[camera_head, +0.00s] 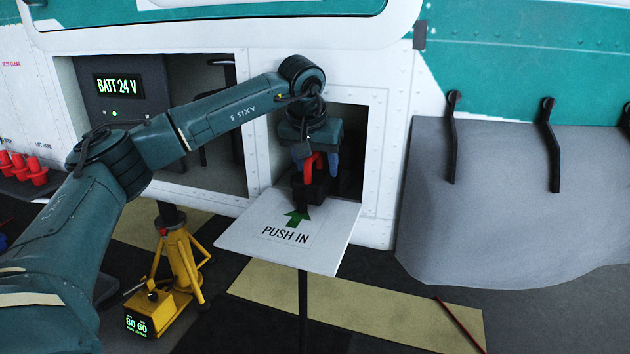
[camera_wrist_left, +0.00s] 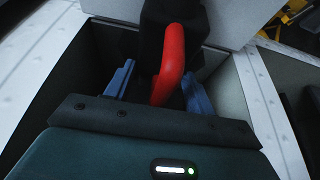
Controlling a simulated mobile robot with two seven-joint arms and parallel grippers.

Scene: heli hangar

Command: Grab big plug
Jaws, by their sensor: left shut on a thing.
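The big plug (camera_head: 316,188) is a black block with a red handle (camera_head: 307,166). It is at the opening of the right-hand bay in the white helicopter side, above the inner end of the fold-down flap. My left gripper (camera_head: 318,164) reaches down into the bay opening, with its blue fingers on the plug. In the left wrist view the red handle (camera_wrist_left: 173,58) stands between the two blue fingers, and the black plug body (camera_wrist_left: 158,27) lies beyond it. My left gripper is shut on the plug. The plug's far side and any socket behind it are hidden. My right gripper is not in view.
The white flap (camera_head: 328,232) marked "PUSH IN" with a green arrow juts out below the bay. A "BATT 24 V" unit (camera_head: 122,88) sits in the left-hand bay. A yellow jack (camera_head: 180,262) stands below, and a grey cover (camera_head: 490,210) hangs at right.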

